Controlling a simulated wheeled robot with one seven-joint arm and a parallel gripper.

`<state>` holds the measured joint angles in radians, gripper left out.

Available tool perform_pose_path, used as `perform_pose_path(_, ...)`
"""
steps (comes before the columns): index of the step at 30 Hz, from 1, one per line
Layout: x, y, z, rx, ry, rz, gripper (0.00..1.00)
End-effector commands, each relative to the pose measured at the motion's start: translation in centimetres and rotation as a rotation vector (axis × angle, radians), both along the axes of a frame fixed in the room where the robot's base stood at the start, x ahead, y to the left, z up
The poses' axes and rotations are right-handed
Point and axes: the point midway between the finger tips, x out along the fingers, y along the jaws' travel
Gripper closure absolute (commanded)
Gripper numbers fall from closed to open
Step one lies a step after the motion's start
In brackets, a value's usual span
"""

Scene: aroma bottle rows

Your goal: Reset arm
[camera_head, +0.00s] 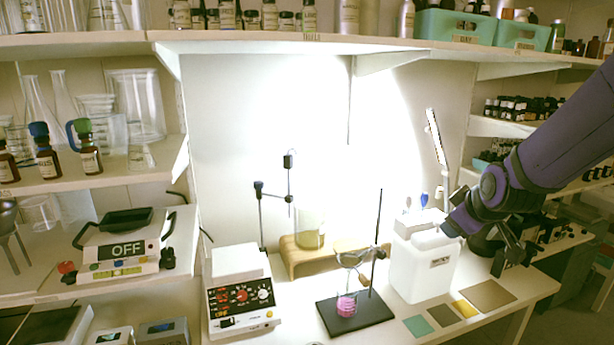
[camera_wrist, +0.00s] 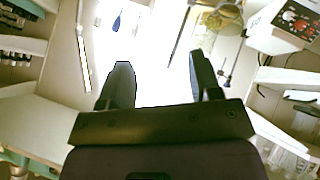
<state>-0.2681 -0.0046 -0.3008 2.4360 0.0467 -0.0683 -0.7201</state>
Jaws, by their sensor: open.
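My gripper (camera_head: 508,250) is at the right in the head view, at the end of my purple arm, beside the white jug (camera_head: 425,265) and above the right part of the bench. In the wrist view my gripper (camera_wrist: 162,75) shows two dark fingers spread apart with nothing between them. From the head view I cannot tell whether it touches anything.
Bottle shelves (camera_head: 500,128) are close behind my arm. An upper shelf (camera_head: 300,37) runs across.

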Motion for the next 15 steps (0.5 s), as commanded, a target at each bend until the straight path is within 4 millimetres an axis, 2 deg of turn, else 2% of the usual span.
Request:
perform_pose_path(1,-1.2,0.1,1.3,0.039,0.008,-0.021,0.42)
perform_pose_path(6,-5.5,0.4,4.4,0.161,0.069,-0.101,0.42)
perform_pose_path(15,-14.3,1.0,8.7,0.314,0.179,-0.257,0.42)
